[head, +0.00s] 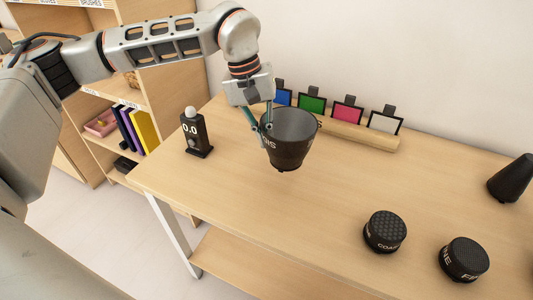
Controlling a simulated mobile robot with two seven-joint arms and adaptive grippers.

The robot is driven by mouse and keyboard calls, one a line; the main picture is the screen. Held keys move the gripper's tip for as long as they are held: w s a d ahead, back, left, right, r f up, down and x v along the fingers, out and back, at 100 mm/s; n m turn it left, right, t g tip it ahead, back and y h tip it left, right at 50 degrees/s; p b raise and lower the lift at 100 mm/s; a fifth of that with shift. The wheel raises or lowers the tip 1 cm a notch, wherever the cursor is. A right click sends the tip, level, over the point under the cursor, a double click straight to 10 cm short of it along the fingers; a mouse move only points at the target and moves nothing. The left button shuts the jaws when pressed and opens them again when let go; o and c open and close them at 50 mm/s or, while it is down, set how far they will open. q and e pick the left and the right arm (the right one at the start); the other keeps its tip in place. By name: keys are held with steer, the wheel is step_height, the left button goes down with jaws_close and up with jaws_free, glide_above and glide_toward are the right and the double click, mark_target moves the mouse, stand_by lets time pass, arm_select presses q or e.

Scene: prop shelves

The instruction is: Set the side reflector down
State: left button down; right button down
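The side reflector (292,142) is a black, bowl-shaped cup with white lettering, partly readable as "SI", on its side. It is over the back left part of the wooden table (310,220), open end up and slightly tilted. My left gripper (260,126) comes down at its left edge, with one finger on each side of the rim, and looks shut on its wall. The narrow lower end seems to be just above the tabletop, but I cannot tell the gap exactly. My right gripper is not in view.
A black meter (196,138) reading 0.0 stands left of the reflector. Behind is a wooden rack (365,134) with several coloured gels. Two round black grids, coarse (385,232) and fine (464,260), and a black cone (512,180) are on the right. The table's front middle is clear.

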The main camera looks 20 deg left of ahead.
arm_select(q)
steer(key=shift+f, duration=0.6)
step_height(320, 180, down, 4)
steer(key=shift+f, duration=0.1)
steer(key=shift+f, duration=0.15)
steer(key=c, duration=2.3)
jaws_free()
